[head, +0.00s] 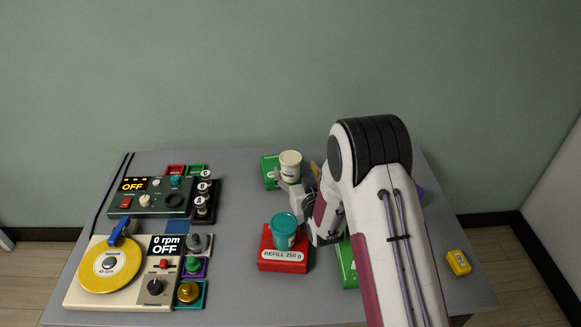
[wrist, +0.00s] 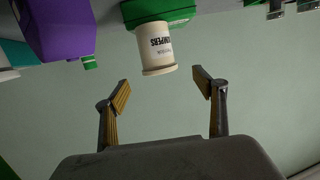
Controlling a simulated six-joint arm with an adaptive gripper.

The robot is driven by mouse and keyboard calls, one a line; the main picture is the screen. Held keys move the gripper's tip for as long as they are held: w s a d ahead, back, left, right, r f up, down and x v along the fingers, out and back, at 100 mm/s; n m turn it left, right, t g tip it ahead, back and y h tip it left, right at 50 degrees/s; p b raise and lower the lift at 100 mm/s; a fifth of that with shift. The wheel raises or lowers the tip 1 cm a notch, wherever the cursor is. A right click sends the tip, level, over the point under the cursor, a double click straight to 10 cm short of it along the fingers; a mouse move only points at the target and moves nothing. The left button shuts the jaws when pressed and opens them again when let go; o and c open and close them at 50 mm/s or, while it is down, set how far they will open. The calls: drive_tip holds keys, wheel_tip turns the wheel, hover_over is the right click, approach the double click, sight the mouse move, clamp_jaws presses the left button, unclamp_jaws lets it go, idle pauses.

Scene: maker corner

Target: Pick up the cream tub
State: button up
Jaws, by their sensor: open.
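The cream tub (head: 291,167) stands upright on a green block (head: 270,171) at the back middle of the table. In the wrist view, which looks upside down, the tub (wrist: 155,48) has dark lettering, partly readable as "MPERS", and sits on the green block (wrist: 165,13). My gripper (wrist: 163,86) is open and empty. Its two yellow-padded fingers point towards the tub, which lies in line with the gap between them. A clear gap shows on each side, with no contact. In the head view the gripper (head: 296,188) is just in front of the tub, partly hidden.
A teal tub (head: 285,230) stands on a red block (head: 283,258) marked "REFILL 250 g", close to my arm. A turntable (head: 110,272), a control box (head: 150,199) and several knobs fill the left. A yellow block (head: 458,262) lies at right. A purple thing (wrist: 60,25) shows in the wrist view.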

sight(291, 158)
drive_tip(key=shift+x, duration=1.3)
drive_tip(key=shift+w, duration=0.15)
drive_tip(key=shift+x, duration=2.45)
drive_tip(key=shift+r, duration=0.15)
drive_tip(key=c, duration=1.4)
drive_tip(key=shift+r, duration=0.1)
drive_tip(key=shift+r, duration=4.95)
